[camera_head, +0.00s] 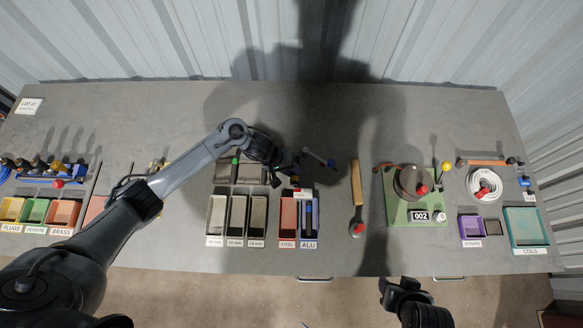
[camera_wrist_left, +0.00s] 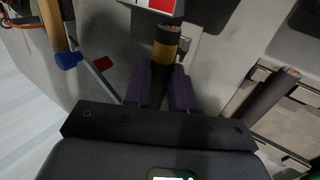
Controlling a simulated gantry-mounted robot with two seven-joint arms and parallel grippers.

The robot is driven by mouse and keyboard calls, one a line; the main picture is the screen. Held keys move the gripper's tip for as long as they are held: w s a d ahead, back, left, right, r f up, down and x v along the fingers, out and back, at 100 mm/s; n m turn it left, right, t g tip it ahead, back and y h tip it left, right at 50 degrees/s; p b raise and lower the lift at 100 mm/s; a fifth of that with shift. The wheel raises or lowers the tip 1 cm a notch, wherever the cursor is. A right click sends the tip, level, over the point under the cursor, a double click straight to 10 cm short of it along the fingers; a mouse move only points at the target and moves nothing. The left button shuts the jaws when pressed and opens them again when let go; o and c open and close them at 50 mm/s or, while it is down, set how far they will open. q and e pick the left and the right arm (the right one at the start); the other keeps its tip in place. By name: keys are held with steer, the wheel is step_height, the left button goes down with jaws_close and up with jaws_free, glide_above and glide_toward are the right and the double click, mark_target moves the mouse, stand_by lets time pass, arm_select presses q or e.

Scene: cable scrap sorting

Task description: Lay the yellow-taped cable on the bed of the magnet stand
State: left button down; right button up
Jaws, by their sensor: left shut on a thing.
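The yellow-taped cable (camera_wrist_left: 166,38) is a short dark piece with a yellow band, seen in the left wrist view. My left gripper (camera_wrist_left: 165,88) is shut on it, and its fingers hide the cable's near part. In the head view, my left gripper (camera_head: 290,170) is above the back end of the STEEL and ALU bins.
The STEEL bin (camera_head: 288,222) and ALU bin (camera_head: 308,234) are in front of my left gripper. Three narrow grey bins (camera_head: 236,218) stand to their left. A wooden-handled tool (camera_head: 356,185) and a green-based device (camera_head: 394,208) are to the right. The back of the bench (camera_head: 330,105) is clear.

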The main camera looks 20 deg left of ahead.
stand_by(0.3)
arm_select(q)
steer(key=c, duration=0.8)
jaws_free()
steer(key=shift+c, duration=0.2)
steer(key=shift+r+p, duration=0.3)
steer(key=shift+p, duration=0.1)
step_height(320, 180, up, 6)
steer(key=p, duration=0.8)
steer(key=shift+r, duration=0.15)
